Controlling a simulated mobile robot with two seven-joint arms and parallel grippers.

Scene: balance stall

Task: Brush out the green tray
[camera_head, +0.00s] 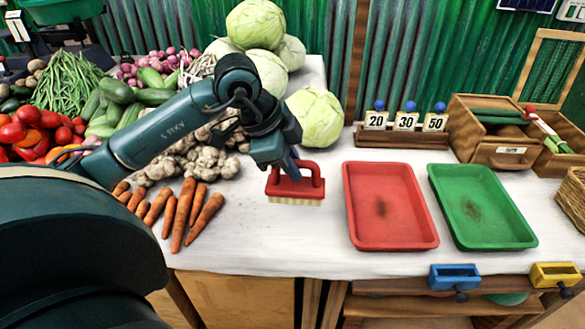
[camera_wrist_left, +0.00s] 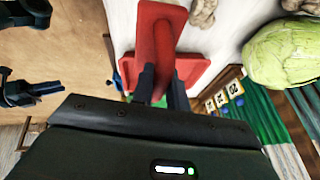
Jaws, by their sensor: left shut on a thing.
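The green tray (camera_head: 503,232) lies on the white counter at the right, with a dark smear of dirt (camera_head: 472,210) on its floor. A red hand brush (camera_head: 296,184) with pale bristles hangs from my left gripper (camera_head: 289,168), bristles down, left of the red tray. My left gripper is shut on its handle. In the left wrist view the brush (camera_wrist_left: 156,42) shows between the dark fingers. Dark finger-like parts at the left of that view may be my right gripper (camera_wrist_left: 30,92); its state is unclear.
A red tray (camera_head: 362,232), also smeared, stands between brush and green tray. Behind are number blocks (camera_head: 405,122) and a wooden box (camera_head: 490,150). Carrots (camera_head: 182,215), garlic and cabbages (camera_head: 316,118) lie left.

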